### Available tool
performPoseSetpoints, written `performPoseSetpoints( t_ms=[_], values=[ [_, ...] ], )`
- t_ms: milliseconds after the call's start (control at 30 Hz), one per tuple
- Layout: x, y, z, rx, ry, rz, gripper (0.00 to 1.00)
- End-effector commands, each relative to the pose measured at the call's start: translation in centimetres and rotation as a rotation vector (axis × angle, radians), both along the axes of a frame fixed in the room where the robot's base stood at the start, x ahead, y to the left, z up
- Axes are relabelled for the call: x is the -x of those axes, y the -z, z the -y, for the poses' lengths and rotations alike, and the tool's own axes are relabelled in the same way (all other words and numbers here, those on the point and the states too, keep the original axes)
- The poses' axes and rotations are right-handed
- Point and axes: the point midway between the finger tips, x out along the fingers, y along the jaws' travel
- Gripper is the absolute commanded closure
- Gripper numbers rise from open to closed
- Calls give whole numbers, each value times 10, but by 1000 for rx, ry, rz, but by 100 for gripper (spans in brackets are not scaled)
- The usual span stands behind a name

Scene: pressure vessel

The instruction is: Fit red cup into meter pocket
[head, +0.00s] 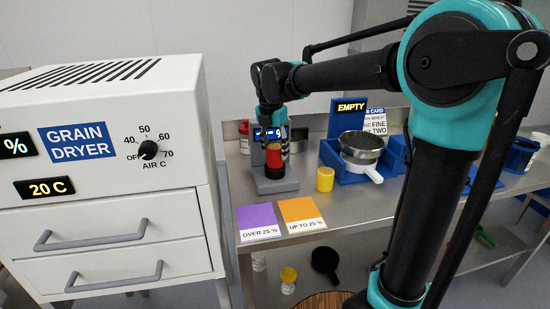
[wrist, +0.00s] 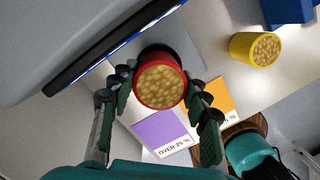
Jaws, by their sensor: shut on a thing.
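The red cup (head: 273,158), full of tan grain, is upright between the fingers of my gripper (head: 273,140), which is shut on it. In the wrist view the red cup (wrist: 161,81) is seen from above, with a finger of my gripper (wrist: 160,88) on each side. The meter (head: 286,184) has a grey base and a lit display behind the cup. A dark round pocket (head: 274,172) is directly under the cup. I cannot tell whether the cup's bottom is inside the pocket; the cup hides most of it.
A yellow cup of grain (head: 325,179) stands right of the meter. A blue stand with a sieve pan (head: 361,146) and an EMPTY sign is farther right. Purple (head: 258,221) and orange (head: 302,214) mats lie in front. The grain dryer (head: 110,170) is at left.

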Motion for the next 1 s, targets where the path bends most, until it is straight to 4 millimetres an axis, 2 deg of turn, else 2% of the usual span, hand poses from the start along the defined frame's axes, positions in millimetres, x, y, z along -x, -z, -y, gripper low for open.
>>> performPoseSetpoints(
  t_ms=[200, 567, 600, 700, 767, 1000],
  values=[
    [0, 28, 0, 0, 0, 0, 85],
    [0, 32, 0, 0, 0, 0, 85],
    [0, 33, 0, 0, 0, 0, 51],
    [0, 32, 0, 0, 0, 0, 38],
    [0, 32, 0, 0, 0, 0, 33],
    [0, 32, 0, 0, 0, 0, 33]
  ],
)
